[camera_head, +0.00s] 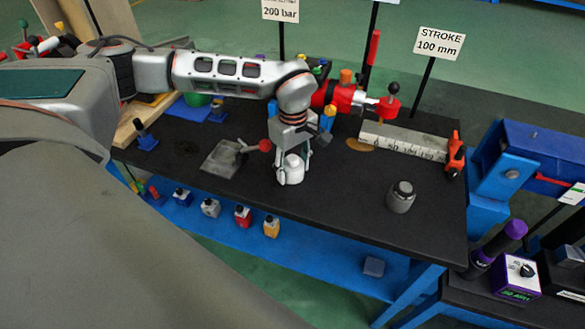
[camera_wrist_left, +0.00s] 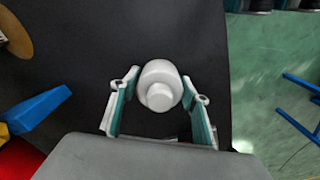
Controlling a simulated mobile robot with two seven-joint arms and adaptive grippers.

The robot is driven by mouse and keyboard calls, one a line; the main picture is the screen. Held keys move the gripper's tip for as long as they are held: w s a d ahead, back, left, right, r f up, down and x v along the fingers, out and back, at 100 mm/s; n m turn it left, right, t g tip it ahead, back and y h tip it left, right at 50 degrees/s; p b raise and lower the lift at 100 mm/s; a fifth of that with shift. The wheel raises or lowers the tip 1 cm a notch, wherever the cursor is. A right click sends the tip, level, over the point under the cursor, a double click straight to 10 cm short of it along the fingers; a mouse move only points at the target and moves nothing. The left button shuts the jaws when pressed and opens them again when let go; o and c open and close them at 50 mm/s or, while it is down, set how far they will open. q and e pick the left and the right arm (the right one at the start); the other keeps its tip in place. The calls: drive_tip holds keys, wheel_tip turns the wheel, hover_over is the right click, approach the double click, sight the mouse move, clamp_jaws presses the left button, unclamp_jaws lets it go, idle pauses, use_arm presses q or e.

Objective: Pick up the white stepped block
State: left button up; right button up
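The white stepped block (camera_head: 290,174) stands upright on the black tabletop near its front edge. It is round, with a narrower round top, which shows in the left wrist view (camera_wrist_left: 160,84). My left gripper (camera_head: 292,168) points down over it. In the left wrist view, the two fingers (camera_wrist_left: 160,84) stand on either side of the block, with a thin dark gap at each side, so the gripper looks open around it. My right gripper is out of view.
A grey cylindrical weight (camera_head: 400,198) stands to the right on the black table (camera_head: 335,205). A scale-marked bar (camera_head: 400,143) lies behind it. A grey plate (camera_head: 222,158) with a red-knobbed lever lies to the left. The tabletop between block and weight is clear.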

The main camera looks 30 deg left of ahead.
sight(293, 158)
use_arm(q)
drive_tip(key=c, duration=0.5)
drive_tip(key=shift+o, duration=0.2)
wheel_tip(293, 158, up, 20)
drive_tip(key=p, duration=0.1)
drive_tip(key=s+d+f+m, duration=0.3)
drive_tip(key=d+f+m, duration=0.4)
drive_tip(key=m, duration=0.7)
drive_tip(key=shift+s+f, duration=0.35)
drive_tip(key=shift+f, duration=0.3)
